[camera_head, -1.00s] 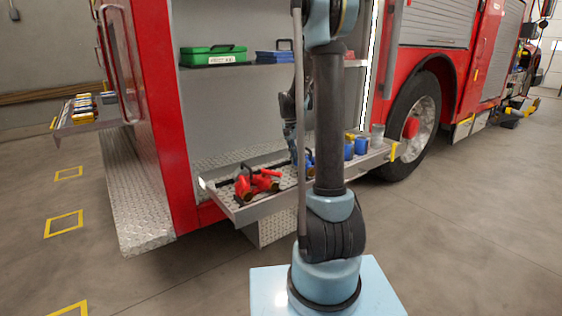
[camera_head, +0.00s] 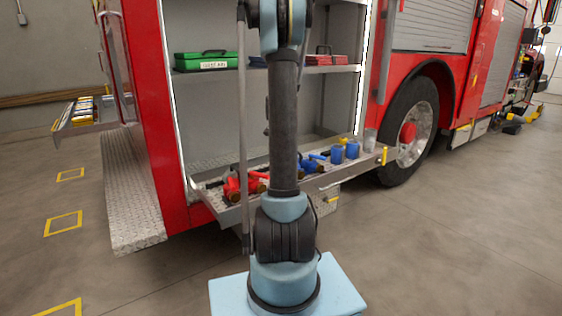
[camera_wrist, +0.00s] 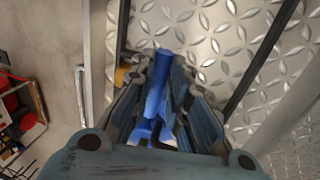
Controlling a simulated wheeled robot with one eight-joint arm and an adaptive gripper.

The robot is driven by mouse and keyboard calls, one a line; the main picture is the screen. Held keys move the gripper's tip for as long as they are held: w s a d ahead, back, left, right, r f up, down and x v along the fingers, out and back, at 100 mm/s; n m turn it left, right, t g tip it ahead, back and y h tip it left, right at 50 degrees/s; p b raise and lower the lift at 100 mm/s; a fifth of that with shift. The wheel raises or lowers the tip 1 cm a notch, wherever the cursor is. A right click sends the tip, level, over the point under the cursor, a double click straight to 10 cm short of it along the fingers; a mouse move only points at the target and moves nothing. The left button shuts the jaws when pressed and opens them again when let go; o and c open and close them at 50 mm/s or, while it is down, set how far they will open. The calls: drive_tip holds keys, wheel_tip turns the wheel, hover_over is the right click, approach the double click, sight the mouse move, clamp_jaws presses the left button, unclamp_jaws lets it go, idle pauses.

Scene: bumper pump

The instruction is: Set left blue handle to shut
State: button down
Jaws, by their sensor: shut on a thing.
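A blue-handled fitting (camera_head: 312,163) lies on the pull-out tray, partly hidden behind my arm in the head view. In the wrist view my gripper (camera_wrist: 162,66) is closed around a long blue handle (camera_wrist: 154,98), which shows between the two fingers. A small yellow brass-coloured part (camera_wrist: 124,75) shows just left of the fingers. In the head view my gripper is hidden behind my own arm. The fingers hide where the handle joins its fitting, so its exact angle there is unclear.
The tray (camera_head: 230,213) also holds a red fitting (camera_head: 240,187) on the left and blue cylinders (camera_head: 352,151) on the right. A green case (camera_head: 202,60) and red cases (camera_head: 326,60) sit on the shelf above.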

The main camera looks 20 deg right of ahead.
drive_tip(key=shift+w+d, duration=0.1)
drive_tip(key=c, duration=1.6)
unclamp_jaws()
drive_tip(key=shift+o, duration=0.2)
drive_tip(key=shift+r, duration=0.1)
drive_tip(key=v, duration=1.1)
drive_tip(key=shift+r, duration=0.3)
drive_tip(key=shift+w, duration=0.1)
